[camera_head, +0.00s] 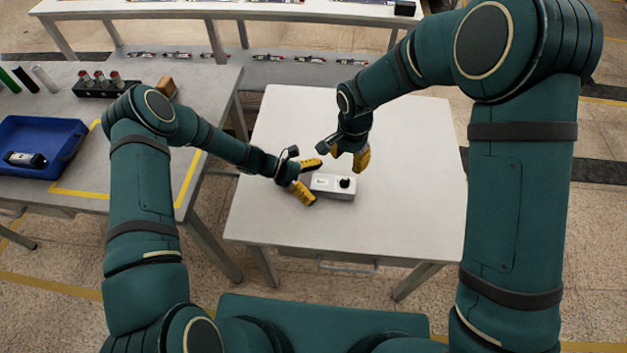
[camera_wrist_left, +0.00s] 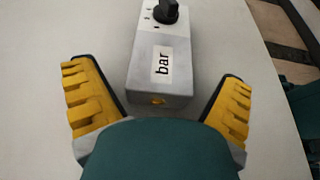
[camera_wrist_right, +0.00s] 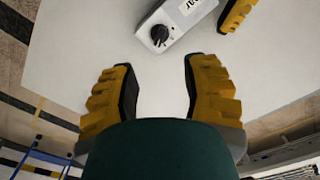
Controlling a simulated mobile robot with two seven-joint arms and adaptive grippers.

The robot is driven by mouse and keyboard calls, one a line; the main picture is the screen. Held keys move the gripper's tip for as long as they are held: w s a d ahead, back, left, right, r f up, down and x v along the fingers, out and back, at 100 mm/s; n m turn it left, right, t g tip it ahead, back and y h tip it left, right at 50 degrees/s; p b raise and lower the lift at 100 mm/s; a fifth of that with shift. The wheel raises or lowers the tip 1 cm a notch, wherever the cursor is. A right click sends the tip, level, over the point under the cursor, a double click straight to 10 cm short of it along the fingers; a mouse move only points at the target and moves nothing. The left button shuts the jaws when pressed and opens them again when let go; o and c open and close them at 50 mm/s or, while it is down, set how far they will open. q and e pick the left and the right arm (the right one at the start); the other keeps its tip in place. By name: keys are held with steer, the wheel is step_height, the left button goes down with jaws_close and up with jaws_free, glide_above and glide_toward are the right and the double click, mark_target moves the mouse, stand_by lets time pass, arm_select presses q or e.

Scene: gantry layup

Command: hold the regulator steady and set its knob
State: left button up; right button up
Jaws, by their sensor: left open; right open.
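The regulator (camera_head: 332,187) is a small white-grey box lying on the white table, with a black knob (camera_head: 345,183) on its top near the right end. In the left wrist view the regulator (camera_wrist_left: 160,70) shows a "bar" label, and its near end is between the tips of my open left gripper (camera_wrist_left: 160,95), apart from both fingers. The knob (camera_wrist_left: 166,12) is at the far end there. My right gripper (camera_head: 347,157) is open and empty, above the table just behind the regulator. In the right wrist view the knob (camera_wrist_right: 159,34) is ahead of the open fingers (camera_wrist_right: 158,80).
The white table (camera_head: 410,190) is otherwise clear. A side table at left holds a blue tray (camera_head: 62,170) with a dark object, a black rack (camera_head: 100,88) and several cylinders (camera_head: 27,80). A long bench (camera_head: 250,10) stands at the back.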

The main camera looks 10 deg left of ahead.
mark_target(346, 180)
arm_select(q)
steer(key=c, duration=1.4)
arm_select(e)
steer(key=shift+c, duration=0.5)
steer(key=w+d+r+m+g+y, duration=0.1)
steer(key=w+d+m+g+y, duration=0.1)
steer(key=d+m+y, duration=0.3)
steer(key=shift+m+h, duration=0.4)
steer(key=shift+m, duration=0.1)
steer(key=x, duration=1.1)
steer(key=shift+a+f, duration=0.25)
steer(key=shift+a, duration=0.15)
jaws_close()
